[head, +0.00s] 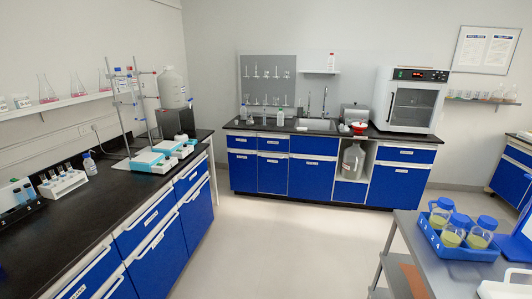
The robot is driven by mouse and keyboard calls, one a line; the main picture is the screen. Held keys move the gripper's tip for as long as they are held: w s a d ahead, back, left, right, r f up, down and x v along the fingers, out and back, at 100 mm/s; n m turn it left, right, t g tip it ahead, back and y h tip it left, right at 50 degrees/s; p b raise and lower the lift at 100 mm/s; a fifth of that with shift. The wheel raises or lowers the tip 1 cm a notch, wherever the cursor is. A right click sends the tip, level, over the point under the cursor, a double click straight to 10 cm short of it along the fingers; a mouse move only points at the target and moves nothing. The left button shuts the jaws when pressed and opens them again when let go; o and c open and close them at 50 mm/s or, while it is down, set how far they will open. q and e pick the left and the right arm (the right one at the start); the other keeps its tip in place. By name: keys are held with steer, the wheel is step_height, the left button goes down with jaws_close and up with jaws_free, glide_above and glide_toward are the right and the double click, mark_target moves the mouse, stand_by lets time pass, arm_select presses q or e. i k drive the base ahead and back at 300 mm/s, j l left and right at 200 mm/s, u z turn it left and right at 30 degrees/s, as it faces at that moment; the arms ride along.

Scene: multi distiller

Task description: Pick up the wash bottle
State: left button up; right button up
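I cannot tell for sure which container is the wash bottle. A small clear bottle with a blue cap (90,164) stands upright on the left black bench, beside the white tube rack. Two more small bottles stand on the back counter left of the sink: one at the far left (243,113) and one nearer the sink (280,118). Neither of my grippers is in view.
The left bench (75,222) holds a white tube rack (62,184), stirrers (150,161) and a large carboy (171,88). An oven (408,99) stands on the back counter. A cart at right holds a blue tray (458,252) of jars. The floor (290,245) between is clear.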

mark_target(280, 115)
steer(key=i, duration=3.3)
